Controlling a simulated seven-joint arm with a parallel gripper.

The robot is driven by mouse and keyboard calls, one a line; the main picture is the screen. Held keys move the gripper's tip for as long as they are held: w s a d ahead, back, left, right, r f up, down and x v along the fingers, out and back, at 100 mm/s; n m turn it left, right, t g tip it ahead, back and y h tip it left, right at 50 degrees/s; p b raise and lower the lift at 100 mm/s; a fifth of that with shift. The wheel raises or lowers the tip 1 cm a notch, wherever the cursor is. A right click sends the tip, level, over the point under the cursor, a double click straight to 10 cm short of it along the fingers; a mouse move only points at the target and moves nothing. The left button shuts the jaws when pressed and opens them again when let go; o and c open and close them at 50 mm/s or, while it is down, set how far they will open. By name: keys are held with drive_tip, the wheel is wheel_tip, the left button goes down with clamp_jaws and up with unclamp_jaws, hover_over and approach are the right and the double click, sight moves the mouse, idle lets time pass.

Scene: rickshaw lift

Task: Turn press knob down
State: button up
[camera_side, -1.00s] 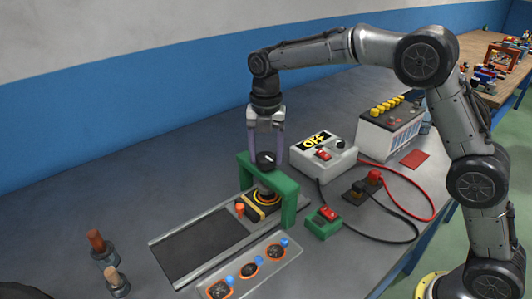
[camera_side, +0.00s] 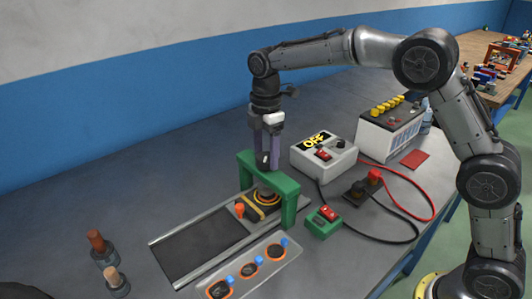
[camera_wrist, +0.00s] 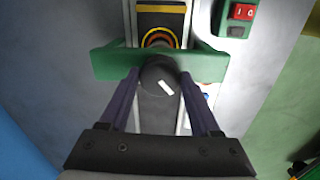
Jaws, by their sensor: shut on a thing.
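The black press knob (camera_wrist: 158,82), with a white mark on its top, sits on the green press frame (camera_wrist: 105,64). My gripper (camera_wrist: 158,88) is shut on the knob, with a purple finger on each side of it. In the side view my gripper (camera_side: 267,163) points straight down over the top bar of the green frame (camera_side: 288,200), and its fingers hide most of the knob. Beneath the frame, a round black and yellow piece (camera_side: 265,200) sits on the sliding track.
A dark track (camera_side: 200,250) runs to the front left. A panel with dials (camera_side: 250,270) lies in front. A white box marked OFF (camera_side: 323,155), a green switch box (camera_side: 323,222) and a battery (camera_side: 390,130) stand to the right, with cables between. Two wooden-handled tools (camera_side: 104,250) stand left.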

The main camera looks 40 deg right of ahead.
drive_tip(key=m, duration=0.5)
drive_tip(key=shift+r+m, duration=0.1)
drive_tip(key=shift+m, duration=0.2)
drive_tip(key=m, duration=1.3)
drive_tip(key=shift+m, duration=0.3)
drive_tip(key=m, duration=0.9)
drive_tip(key=shift+m, duration=0.4)
drive_tip(key=m, duration=0.4)
drive_tip(key=shift+m, duration=2.5)
